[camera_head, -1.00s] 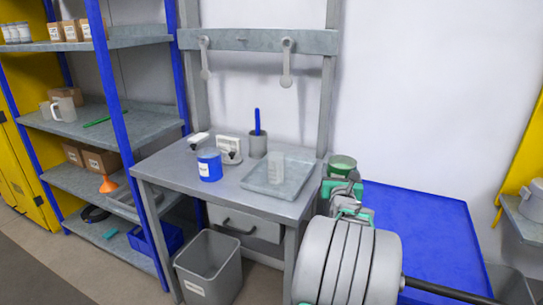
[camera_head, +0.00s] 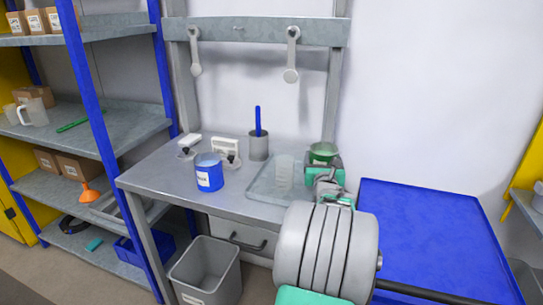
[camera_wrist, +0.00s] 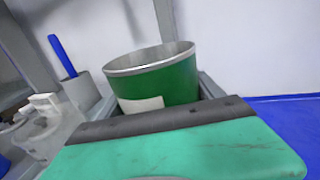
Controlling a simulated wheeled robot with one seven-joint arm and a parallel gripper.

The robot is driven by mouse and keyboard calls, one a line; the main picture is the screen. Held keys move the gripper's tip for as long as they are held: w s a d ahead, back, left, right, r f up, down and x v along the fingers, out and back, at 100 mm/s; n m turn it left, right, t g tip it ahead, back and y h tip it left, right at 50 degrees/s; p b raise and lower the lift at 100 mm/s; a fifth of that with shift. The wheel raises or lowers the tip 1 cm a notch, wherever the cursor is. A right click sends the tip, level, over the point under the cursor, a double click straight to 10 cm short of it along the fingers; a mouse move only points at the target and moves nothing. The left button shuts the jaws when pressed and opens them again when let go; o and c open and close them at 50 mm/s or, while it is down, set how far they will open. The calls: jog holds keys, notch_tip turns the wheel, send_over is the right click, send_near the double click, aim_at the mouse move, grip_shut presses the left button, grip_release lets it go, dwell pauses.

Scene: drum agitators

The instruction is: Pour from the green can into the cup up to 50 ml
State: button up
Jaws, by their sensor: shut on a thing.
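My gripper (camera_head: 328,170) is shut on the green can (camera_head: 322,152), near the right edge of the workbench. The can also shows in the wrist view (camera_wrist: 165,78), with a bare metal rim and a pale label; it looks close to upright. What is inside it is hidden. The clear cup (camera_head: 284,172) stands upright on a grey tray (camera_head: 262,190) on the bench, a little left of the can and apart from it. Its contents are too faint to tell.
A blue can (camera_head: 208,172) stands on the bench left of the tray. Behind are a grey holder (camera_head: 258,145) with a blue stick and small clamp-like devices (camera_head: 226,148). A bin (camera_head: 205,272) stands on the floor. A blue surface (camera_head: 420,230) lies right, clear.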

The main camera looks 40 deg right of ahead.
jog(key=shift+d+r, duration=0.1)
jog(key=shift+r, duration=0.05)
jog(key=shift+w+a, duration=0.35)
jog(key=shift+w+a+r+n+b, duration=0.1)
jog(key=shift+a+r+n+b, duration=0.15)
jog(key=shift+n, duration=0.2)
jog(key=shift+a+r+n+b, duration=0.15)
jog(key=shift+n+b, duration=0.15)
jog(key=shift+n, duration=0.15)
notch_tip(320, 180, up, 6)
jog(key=a+n+p, duration=0.1)
jog(key=n+p, duration=0.1)
jog(key=n, duration=0.1)
jog(key=shift+w+t+h, duration=0.3)
jog(key=shift+w+t, duration=0.1)
jog(key=shift+w, duration=0.05)
jog(key=shift+r, duration=0.1)
jog(key=shift+w+a+r+n+t, duration=0.3)
jog(key=shift+a+r+n, duration=0.15)
jog(key=shift+n, duration=0.35)
jog(key=shift+w+a+r+n+t, duration=0.2)
jog(key=shift+w+a+r+n, duration=0.15)
jog(key=shift+n, duration=0.45)
dwell(1.4)
jog(key=shift+a+r+n, duration=0.1)
jog(key=shift+r+n, duration=0.3)
jog(key=shift+n, duration=0.3)
dwell(1.8)
